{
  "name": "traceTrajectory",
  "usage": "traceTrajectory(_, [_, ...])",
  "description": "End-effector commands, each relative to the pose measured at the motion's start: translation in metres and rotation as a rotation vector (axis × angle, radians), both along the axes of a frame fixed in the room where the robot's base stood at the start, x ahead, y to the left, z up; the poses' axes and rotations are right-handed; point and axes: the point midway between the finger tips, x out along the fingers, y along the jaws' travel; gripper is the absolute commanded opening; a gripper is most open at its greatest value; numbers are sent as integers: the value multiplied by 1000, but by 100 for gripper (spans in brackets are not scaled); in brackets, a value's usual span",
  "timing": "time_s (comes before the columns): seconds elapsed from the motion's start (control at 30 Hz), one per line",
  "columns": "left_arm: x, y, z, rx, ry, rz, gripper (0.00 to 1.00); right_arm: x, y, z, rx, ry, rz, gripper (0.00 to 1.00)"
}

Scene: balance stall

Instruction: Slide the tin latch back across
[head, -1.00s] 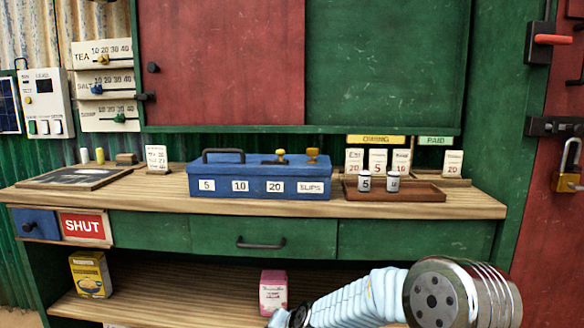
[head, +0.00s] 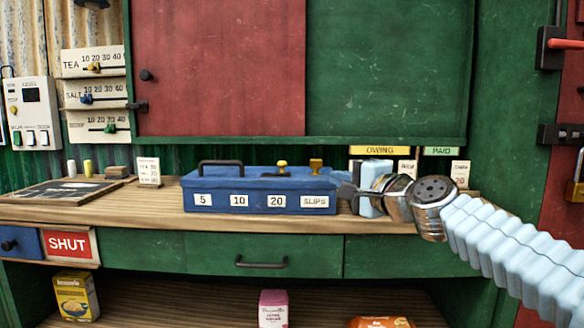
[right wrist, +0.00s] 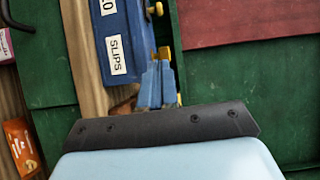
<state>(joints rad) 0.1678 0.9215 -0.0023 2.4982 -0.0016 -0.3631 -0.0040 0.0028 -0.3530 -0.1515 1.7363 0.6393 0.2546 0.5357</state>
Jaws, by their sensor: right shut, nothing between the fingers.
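The blue tin (head: 262,184) stands on the counter with its lid down, its front labelled 5, 10, 20 and SLIPS. A yellow knob (head: 282,166) and a brass latch piece (head: 316,166) stick up at its top right. In the right wrist view the tin (right wrist: 119,45) is upper left, with the brass piece (right wrist: 164,54) just beyond my fingertips. My right gripper (head: 344,190) is shut and empty by the tin's right end; its fingers also show in the wrist view (right wrist: 156,82). I cannot tell whether they touch the tin. My left gripper is out of view.
My right arm hides most of the brown tray and cards below the OWING sign (head: 378,150). A chalkboard slate (head: 55,190) lies at the counter's left. A red and green shutter (head: 222,70) rises behind. The counter strip in front of the tin is clear.

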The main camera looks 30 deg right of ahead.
Motion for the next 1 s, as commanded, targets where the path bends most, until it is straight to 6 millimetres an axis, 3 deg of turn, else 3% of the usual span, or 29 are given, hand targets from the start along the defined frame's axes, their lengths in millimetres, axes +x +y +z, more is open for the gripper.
traceTrajectory(0.47, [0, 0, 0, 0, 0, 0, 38, 2, -1, 5, 7, -10, 1, 0])
traceTrajectory(0.67, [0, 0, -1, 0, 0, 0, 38, 33, 0, 4, 6, -9, 1, 0])
traceTrajectory(1.0, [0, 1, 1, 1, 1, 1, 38, 102, 4, 7, 6, -10, 3, 0])
